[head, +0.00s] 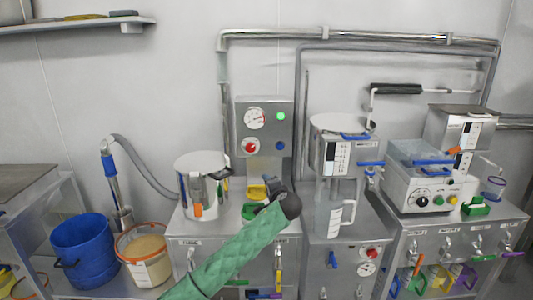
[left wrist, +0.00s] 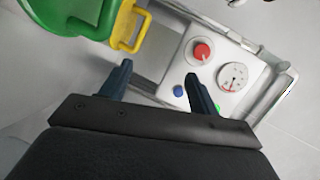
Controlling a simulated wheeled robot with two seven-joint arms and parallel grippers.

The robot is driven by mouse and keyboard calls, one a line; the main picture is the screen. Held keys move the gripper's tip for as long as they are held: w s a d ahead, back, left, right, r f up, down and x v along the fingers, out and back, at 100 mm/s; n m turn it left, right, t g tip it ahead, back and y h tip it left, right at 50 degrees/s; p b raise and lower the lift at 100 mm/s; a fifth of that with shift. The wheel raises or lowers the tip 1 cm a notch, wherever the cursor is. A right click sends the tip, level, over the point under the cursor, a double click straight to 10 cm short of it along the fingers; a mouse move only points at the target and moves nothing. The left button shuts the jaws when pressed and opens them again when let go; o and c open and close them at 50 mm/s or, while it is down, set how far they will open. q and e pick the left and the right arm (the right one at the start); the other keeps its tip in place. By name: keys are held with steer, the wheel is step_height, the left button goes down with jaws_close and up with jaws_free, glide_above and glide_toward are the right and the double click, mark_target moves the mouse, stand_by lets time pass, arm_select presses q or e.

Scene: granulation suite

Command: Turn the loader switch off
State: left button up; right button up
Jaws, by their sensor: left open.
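A grey control panel (head: 264,160) on the back wall unit carries a red knob (head: 250,147), a dial gauge (head: 254,118), a lit green lamp (head: 281,116) and a blue button (head: 280,145). No readable label shows which control is the loader switch. In the left wrist view, the red knob (left wrist: 201,52), gauge (left wrist: 233,77) and blue button (left wrist: 179,91) lie beyond my fingers. My left gripper (head: 270,188) is below the panel; its fingers (left wrist: 160,72) are spread, with nothing between them. The right gripper is not in view.
A yellow part (head: 257,192) is just below the panel, close to my left gripper. A steel pot (head: 196,186) stands to the left, a hopper machine (head: 337,140) to the right. A blue bucket (head: 82,250) and tan-filled bucket (head: 146,257) stand lower left.

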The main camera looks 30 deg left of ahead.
mark_target(251, 149)
arm_select(q)
steer(key=w+a+r+m+t+y, duration=0.1)
steer(key=w+a+r+m, duration=0.1)
steer(key=w+a, duration=0.2)
steer(key=w+a+r+m+t+y, duration=0.1)
steer(key=w+a+r+m, duration=0.1)
steer(key=w+a+m, duration=0.1)
steer(key=w+a+r+m+t+y+p, duration=0.1)
steer(key=w+a+r+m+y, duration=0.1)
steer(key=w+a, duration=0.3)
steer(key=shift+w+a+r+m, duration=0.1)
steer(key=shift+a+r+m, duration=0.1)
steer(key=shift+a+m, duration=0.6)
steer(key=shift+w+a, duration=0.45)
steer(key=shift+a, duration=0.3)
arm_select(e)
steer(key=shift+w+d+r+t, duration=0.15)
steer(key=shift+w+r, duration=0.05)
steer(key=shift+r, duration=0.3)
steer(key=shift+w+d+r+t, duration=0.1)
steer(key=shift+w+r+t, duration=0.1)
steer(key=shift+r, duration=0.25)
arm_select(q)
steer(key=shift+r, duration=0.1)
steer(key=shift+c, duration=0.2)
steer(key=c, duration=0.9)
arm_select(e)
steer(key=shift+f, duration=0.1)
